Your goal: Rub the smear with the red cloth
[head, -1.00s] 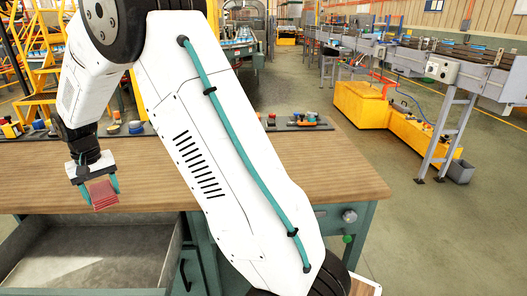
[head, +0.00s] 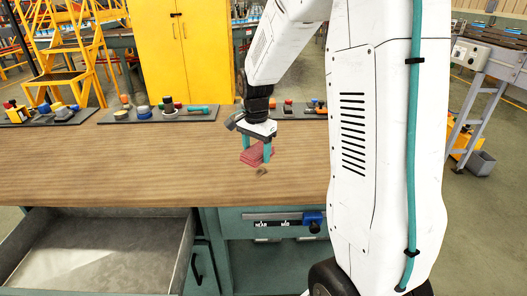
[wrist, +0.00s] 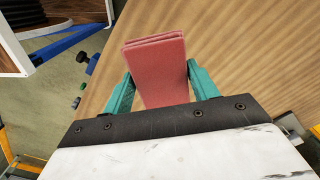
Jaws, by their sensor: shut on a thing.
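My gripper (head: 256,153) is shut on the red cloth (head: 260,151), a folded pad pinched between its two teal fingers. In the wrist view my gripper (wrist: 160,76) has a finger on each side of the cloth (wrist: 157,65), whose outer end sticks out past the fingertips. In the head view a small brown smear (head: 261,171) lies on the wooden bench top (head: 130,165), just in front of and below the cloth. I cannot tell whether the cloth touches the wood. The smear is not clear in the wrist view.
Trays with knobs and small parts (head: 160,113) line the back of the bench. An open, empty drawer (head: 95,262) juts out at front left. A blue slider on a marked panel (head: 285,222) sits on the bench front. The bench top left of my gripper is clear.

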